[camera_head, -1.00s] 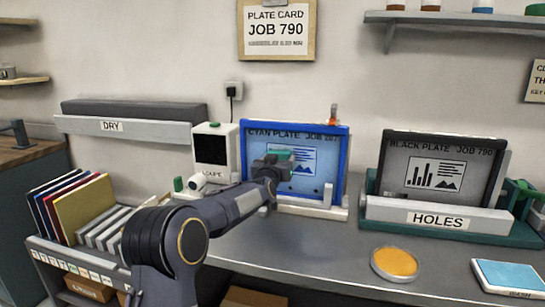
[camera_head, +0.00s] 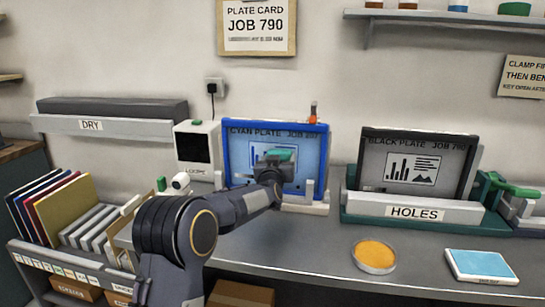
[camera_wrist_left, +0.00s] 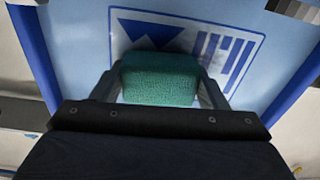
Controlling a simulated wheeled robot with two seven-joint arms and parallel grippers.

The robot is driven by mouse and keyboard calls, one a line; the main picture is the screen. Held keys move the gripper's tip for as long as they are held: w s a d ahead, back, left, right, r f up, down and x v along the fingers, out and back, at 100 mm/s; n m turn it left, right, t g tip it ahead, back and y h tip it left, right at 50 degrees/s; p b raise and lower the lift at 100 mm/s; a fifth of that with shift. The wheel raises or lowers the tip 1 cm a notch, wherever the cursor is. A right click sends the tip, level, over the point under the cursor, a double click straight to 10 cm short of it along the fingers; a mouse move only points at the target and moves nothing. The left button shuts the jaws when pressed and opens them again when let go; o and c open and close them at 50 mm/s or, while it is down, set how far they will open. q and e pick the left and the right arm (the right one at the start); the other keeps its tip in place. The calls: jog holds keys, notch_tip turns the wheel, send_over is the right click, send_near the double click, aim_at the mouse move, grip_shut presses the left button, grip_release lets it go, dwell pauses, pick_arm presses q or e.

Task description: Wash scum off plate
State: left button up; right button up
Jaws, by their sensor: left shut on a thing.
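My right gripper is out of view.
The black plate (camera_head: 375,165) stands in a green holder to the right, behind a HOLES bar (camera_head: 415,212). An orange round dish (camera_head: 374,256) and a blue pad (camera_head: 482,264) lie on the counter. A white loupe box (camera_head: 197,148) stands close left of the cyan plate.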

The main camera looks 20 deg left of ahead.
aim_at(252, 152)
pick_arm(q)
jog(key=shift+w+d+f, duration=0.1)
jog(key=shift+w+d, duration=0.05)
jog(key=shift+d, duration=0.35)
jog(key=shift+w+d+f, duration=0.1)
jog(key=shift+d, duration=0.4)
jog(key=shift+s+a+r+b, duration=0.15)
jog(key=shift+a+b, duration=0.15)
jog(key=shift+a, duration=0.2)
jog(key=a+b, duration=0.2)
jog(key=shift+s+a, duration=0.3)
jog(key=shift+s, duration=0.05)
jog(key=shift+s+a, duration=0.15)
jog(key=shift+a, duration=0.15)
jog(key=shift+a+b, duration=0.55)
jog(key=shift+b, duration=0.2)
jog(key=shift+s+a+b, duration=0.15)
jog(key=shift+a+b, duration=0.3)
jog(key=shift+a, duration=0.15)
jog(key=shift+s+a+b, duration=0.15)
jog(key=shift+a+b, duration=0.3)
jog(key=shift+a, duration=0.15)
jog(key=shift+s+a+b, duration=0.25)
jog(key=shift+a+b, duration=0.75)
jog(key=shift+s+a+b, duration=0.1)
jog(key=shift+a+b, duration=0.3)
jog(key=shift+a, duration=0.15)
jog(key=shift+a+r, duration=0.1)
jog(key=shift+r, duration=0.05)
